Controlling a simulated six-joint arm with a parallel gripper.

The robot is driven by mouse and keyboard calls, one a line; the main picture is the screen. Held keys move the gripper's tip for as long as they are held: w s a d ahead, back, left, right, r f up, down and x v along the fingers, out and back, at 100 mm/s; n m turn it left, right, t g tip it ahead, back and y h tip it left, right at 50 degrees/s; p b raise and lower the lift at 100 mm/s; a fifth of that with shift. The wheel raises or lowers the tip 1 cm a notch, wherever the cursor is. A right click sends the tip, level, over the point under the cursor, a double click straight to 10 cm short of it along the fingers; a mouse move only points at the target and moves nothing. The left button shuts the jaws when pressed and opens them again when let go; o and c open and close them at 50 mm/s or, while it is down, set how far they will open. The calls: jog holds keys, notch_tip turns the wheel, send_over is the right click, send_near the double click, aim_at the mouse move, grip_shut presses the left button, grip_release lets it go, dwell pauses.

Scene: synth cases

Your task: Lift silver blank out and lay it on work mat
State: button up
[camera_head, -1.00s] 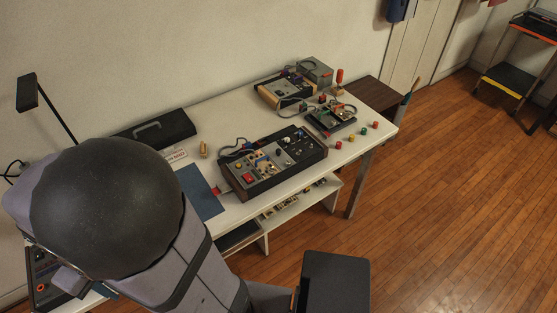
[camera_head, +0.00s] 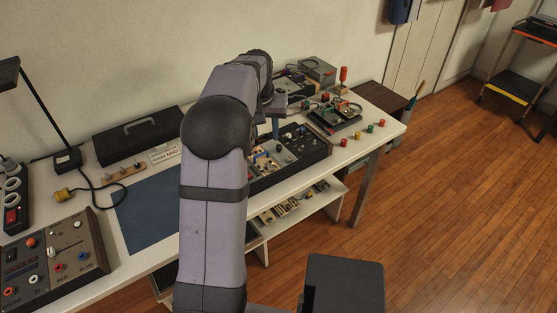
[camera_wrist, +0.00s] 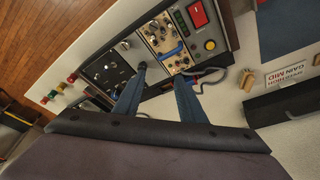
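A dark synth case (camera_head: 318,152) with several module panels sits mid-table. I cannot tell for certain which part is the silver blank. The blue work mat (camera_head: 150,218) lies flat and bare left of the case; it also shows at the right of the wrist view (camera_wrist: 288,28). My gripper (camera_wrist: 161,72) is open, its two blue fingers spread over the case with nothing visible between them. In the head view my arm hides part of the case.
A second smaller case (camera_head: 336,115), several coloured knobs (camera_head: 370,128) and a screwdriver (camera_head: 343,76) are to the right. A black box (camera_head: 137,137), a label card (camera_head: 163,156) and a peg strip (camera_head: 123,172) stand behind the mat. A control box (camera_head: 55,262) is at left.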

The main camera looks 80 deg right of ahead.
aim_at(279, 146)
jog(key=shift+m, duration=0.3)
jog(key=shift+s+d+f+p, duration=0.1)
jog(key=shift+s+d+f, duration=0.45)
jog(key=shift+f, duration=0.65)
jog(key=shift+s+d+f+p, duration=0.15)
jog(key=shift+s+d+f, duration=0.4)
jog(key=shift+f, duration=0.7)
jog(key=shift+s+d+f+p, duration=0.1)
jog(key=shift+s+d+f, duration=0.45)
jog(key=shift+f, duration=0.65)
grip_shut()
